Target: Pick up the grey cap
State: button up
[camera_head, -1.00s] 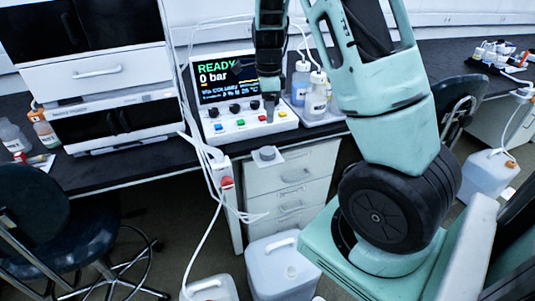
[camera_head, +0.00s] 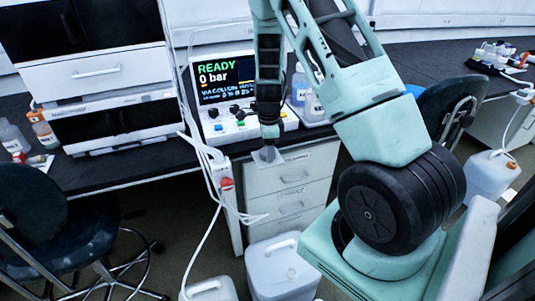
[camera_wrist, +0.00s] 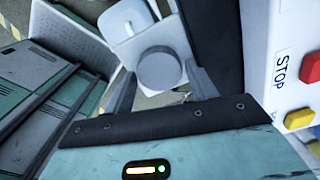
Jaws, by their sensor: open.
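The grey cap (camera_wrist: 159,69) is a round, flat-topped disc on a small white plate or shelf (camera_wrist: 180,36) at the bench's front edge. In the wrist view it lies between the two fingers of my gripper (camera_wrist: 160,82), which stand apart on either side of it. In the head view my gripper (camera_head: 268,150) points down right over the cap (camera_head: 262,156), which is mostly hidden by the fingers. My gripper is open, and I cannot tell whether either finger touches the cap.
The instrument panel (camera_head: 228,125) with its lit screen and knobs stands just behind my gripper; its red STOP button (camera_wrist: 311,66) is close at right in the wrist view. White cables (camera_head: 207,155) hang to the left. Drawers (camera_head: 292,180) and a white canister (camera_head: 280,265) are below.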

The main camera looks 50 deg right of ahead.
jog(key=shift+f, duration=0.25)
jog(key=c, duration=0.7)
jog(key=shift+r, duration=0.15)
jog(key=shift+c, duration=0.2)
